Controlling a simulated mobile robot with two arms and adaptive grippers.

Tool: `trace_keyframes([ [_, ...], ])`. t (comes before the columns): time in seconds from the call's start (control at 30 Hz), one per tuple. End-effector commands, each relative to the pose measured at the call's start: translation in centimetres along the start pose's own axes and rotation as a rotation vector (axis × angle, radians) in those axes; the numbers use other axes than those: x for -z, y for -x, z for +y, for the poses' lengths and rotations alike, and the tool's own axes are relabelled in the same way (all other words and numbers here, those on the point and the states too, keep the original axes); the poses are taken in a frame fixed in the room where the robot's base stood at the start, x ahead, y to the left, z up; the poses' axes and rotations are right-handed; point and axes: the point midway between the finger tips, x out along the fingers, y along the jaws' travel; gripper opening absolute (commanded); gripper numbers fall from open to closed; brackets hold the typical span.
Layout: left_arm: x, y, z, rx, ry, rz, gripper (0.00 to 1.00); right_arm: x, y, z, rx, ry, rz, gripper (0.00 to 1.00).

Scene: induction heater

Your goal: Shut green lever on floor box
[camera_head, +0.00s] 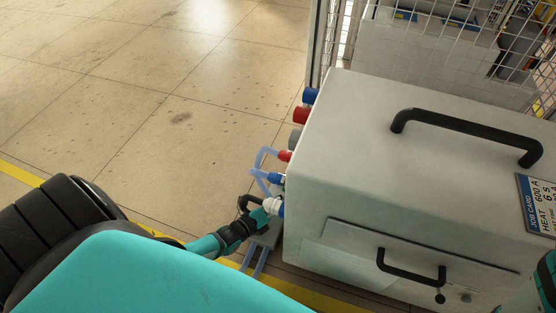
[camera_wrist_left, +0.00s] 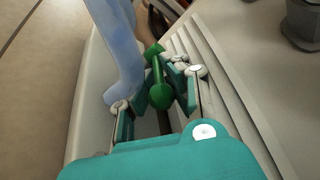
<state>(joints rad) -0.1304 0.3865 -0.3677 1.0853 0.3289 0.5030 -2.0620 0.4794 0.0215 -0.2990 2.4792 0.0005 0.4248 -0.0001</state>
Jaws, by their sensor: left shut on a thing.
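The green lever (camera_wrist_left: 159,82) shows in the left wrist view as a short bar with rounded green ends. My left gripper (camera_wrist_left: 158,92) has one finger on each side of it and is shut on it. In the head view my left gripper (camera_head: 262,213) reaches down beside the left side of the large cabinet, and the lever cannot be made out there. The grey floor box (camera_head: 268,234) shows low beside the cabinet, partly hidden by my gripper. My right gripper is not in view.
Translucent blue hoses (camera_head: 263,157) run down beside the cabinet (camera_head: 330,150); one hose (camera_wrist_left: 118,50) passes close to my left fingers. Blue, red and grey fittings (camera_head: 301,115) stick out of the cabinet's side. A wire fence (camera_head: 440,30) stands behind. The floor at left is clear.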

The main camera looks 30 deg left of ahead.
Motion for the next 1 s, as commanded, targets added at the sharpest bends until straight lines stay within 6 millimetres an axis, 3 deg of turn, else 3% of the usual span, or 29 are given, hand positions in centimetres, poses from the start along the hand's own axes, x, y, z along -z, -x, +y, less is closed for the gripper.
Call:
trace_keyframes([
  [0.2,0.2,-0.1,-0.5,-0.054,0.028,-0.086,0.00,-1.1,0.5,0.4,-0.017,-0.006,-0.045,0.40],
  [0.57,0.4,-0.2,-0.3,-0.062,0.030,-0.098,0.00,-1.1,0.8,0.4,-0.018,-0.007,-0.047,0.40],
  [0.6,0.4,-0.2,-0.3,-0.062,0.030,-0.098,0.14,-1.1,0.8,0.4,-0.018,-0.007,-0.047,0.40],
  [0.83,0.4,-0.2,-0.3,-0.062,0.028,-0.096,0.44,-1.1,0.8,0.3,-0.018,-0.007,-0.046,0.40],
  [1.0,0.4,-0.1,-0.3,-0.062,0.027,-0.096,0.46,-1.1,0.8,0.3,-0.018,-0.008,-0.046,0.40],
])
